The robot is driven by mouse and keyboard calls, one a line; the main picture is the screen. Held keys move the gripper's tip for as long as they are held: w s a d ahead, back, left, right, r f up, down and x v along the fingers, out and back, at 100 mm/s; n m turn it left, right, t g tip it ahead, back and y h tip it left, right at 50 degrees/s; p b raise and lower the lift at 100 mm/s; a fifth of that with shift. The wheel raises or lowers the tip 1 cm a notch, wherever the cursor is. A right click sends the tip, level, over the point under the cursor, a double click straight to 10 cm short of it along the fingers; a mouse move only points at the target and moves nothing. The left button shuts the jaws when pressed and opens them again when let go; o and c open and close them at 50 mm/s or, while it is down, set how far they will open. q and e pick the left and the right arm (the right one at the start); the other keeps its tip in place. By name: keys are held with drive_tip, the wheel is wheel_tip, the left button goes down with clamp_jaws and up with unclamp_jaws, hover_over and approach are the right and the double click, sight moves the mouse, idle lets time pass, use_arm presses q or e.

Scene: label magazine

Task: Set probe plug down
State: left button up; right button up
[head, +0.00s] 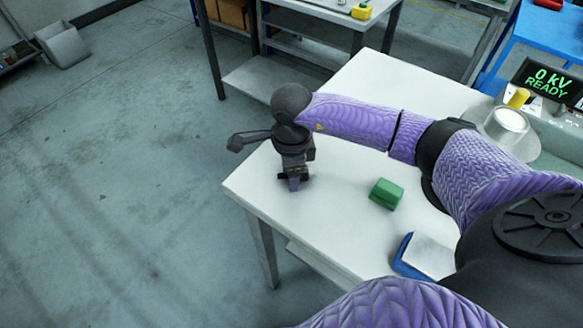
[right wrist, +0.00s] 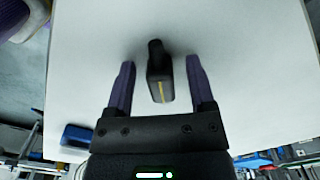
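The probe plug (right wrist: 160,72) is black with a thin yellow stripe. In the right wrist view it stands between the two purple fingers of my right gripper (right wrist: 160,85), with a visible gap on each side. The gripper is open around it and does not touch it. In the head view my right gripper (head: 294,181) points down at the left part of the white table (head: 345,215), low over the top near its left edge. The plug cannot be made out there. My left gripper is not in view.
A green block (head: 386,194) lies right of the gripper. A blue tray (head: 408,262) is at the near edge. A tester display (head: 549,84) reads "0 kV READY"; a white round fixture (head: 506,125) with a yellow top stands before it. The tabletop around the gripper is clear.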

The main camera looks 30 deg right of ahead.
wheel_tip(320, 180, up, 12)
drive_tip(key=p, duration=0.2)
drive_tip(key=shift+r, duration=0.15)
drive_tip(key=shift+a, duration=0.1)
